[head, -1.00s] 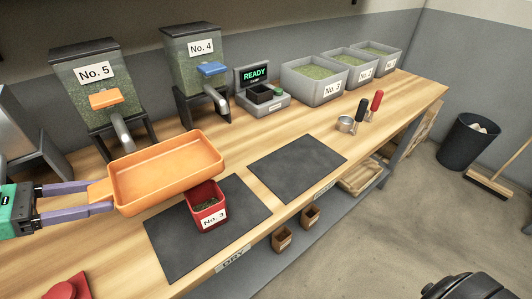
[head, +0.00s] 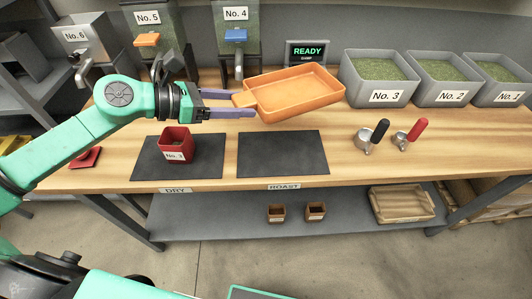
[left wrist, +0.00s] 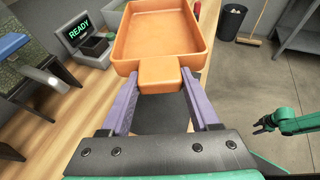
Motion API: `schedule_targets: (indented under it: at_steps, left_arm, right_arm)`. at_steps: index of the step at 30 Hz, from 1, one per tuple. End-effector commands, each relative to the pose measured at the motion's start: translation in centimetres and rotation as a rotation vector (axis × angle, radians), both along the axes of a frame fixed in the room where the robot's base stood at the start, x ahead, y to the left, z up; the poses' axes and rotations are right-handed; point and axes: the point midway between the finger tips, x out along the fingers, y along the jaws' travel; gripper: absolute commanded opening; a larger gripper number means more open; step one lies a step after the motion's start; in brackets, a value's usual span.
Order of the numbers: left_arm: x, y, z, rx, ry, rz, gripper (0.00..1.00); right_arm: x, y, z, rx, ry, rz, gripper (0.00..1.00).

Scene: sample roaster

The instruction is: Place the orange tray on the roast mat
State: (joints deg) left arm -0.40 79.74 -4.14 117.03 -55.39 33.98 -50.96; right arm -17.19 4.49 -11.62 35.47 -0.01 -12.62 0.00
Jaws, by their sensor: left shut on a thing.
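The orange tray (head: 298,90) is a shallow, empty rectangular dish with a short handle. My left gripper (head: 246,102) is shut on that handle from the left and holds the tray above the table. In the head view the tray shows just behind and above the roast mat (head: 282,160), a bare dark mat with a ROAST label at the table's front edge. In the left wrist view the tray (left wrist: 158,38) extends away from the purple fingers, and a dark mat shows below the handle. My right gripper (left wrist: 264,124) is small at the right there; its jaw state is unclear.
A red No. 3 cup (head: 176,148) stands on the dry mat (head: 205,165), left of the roast mat. Two handled metal cups (head: 368,138) stand right of the roast mat. Grey bins (head: 378,80) and the READY display (head: 308,53) are behind.

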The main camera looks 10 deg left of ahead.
Motion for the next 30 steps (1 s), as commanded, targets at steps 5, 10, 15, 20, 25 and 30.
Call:
schedule_targets:
  at_steps: [5, 10, 15, 20, 25, 30]
  left_arm:
    - [-0.1, -0.1, -5.2, -0.008, 0.010, 0.001, 0.00]
    - [-0.1, -0.1, -11.0, -0.007, 0.008, 0.002, 0.00]
    - [0.0, -0.1, -14.9, -0.003, 0.004, 0.001, 0.00]
    - [0.0, -0.1, -17.8, -0.004, 0.005, 0.001, 0.00]
    - [-0.1, -0.1, -19.1, 0.000, 0.002, -0.003, 0.00]
    - [-0.1, -0.1, -19.2, 0.000, 0.002, -0.003, 0.00]
  right_arm:
    - [0.0, 1.0, 0.9, 0.013, -0.001, 0.002, 0.50]
    - [0.1, 0.2, 1.3, 0.002, -0.002, 0.000, 0.50]
    - [0.1, -0.5, 1.4, -0.006, -0.002, -0.004, 0.50]
    - [0.1, -0.5, 1.4, -0.006, -0.002, -0.005, 0.50]
    - [0.1, -0.5, 1.5, -0.007, -0.002, -0.004, 0.50]
    - [0.1, -0.4, 1.3, -0.006, -0.001, -0.003, 0.50]
